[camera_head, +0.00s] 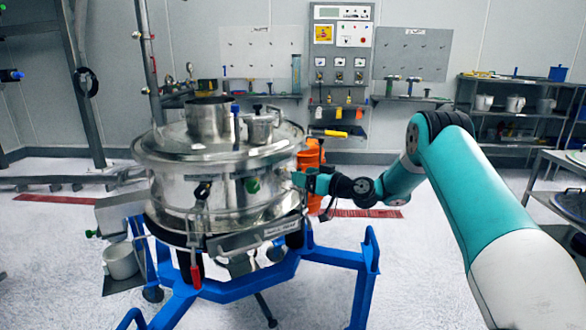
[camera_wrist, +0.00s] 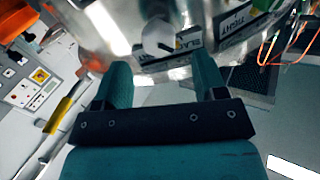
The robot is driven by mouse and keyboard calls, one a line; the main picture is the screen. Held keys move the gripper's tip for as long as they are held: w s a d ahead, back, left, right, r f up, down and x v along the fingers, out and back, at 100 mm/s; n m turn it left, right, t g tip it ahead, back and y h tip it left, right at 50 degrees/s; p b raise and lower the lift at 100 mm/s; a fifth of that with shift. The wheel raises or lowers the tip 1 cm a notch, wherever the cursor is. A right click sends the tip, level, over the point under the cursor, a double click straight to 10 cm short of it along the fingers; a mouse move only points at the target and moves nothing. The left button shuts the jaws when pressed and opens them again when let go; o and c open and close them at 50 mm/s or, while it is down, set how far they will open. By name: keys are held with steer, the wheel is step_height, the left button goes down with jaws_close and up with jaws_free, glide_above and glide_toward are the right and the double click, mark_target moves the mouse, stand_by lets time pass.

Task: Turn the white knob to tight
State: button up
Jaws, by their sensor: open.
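The white knob (camera_wrist: 158,38) sits on the shiny metal wall of the sifter (camera_wrist: 110,25). In the wrist view it lies just beyond and between my fingertips. A dark label reading "TIGHT" (camera_wrist: 236,20) is to its right, and another label (camera_wrist: 188,42), partly covered, is right beside it. My gripper (camera_wrist: 160,62) is open, with one finger on each side of the knob in the picture; no contact is visible. In the head view my gripper (camera_head: 303,182) is at the right side of the sifter (camera_head: 170,180). The knob cannot be made out there.
The sifter stands on a blue frame (camera_head: 340,258). An orange object (camera_head: 311,155) is close behind my gripper. A white bucket (camera_head: 120,261) is at the frame's left. Shelves (camera_head: 515,110) and a control panel (camera_head: 342,40) are at the back. The floor right of the frame looks clear.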

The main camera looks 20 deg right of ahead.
mark_target(289, 173)
steer(key=shift+p+x, duration=0.35)
steer(key=shift+x, duration=2.05)
steer(key=shift+c, duration=0.2)
steer(key=c, duration=0.9)
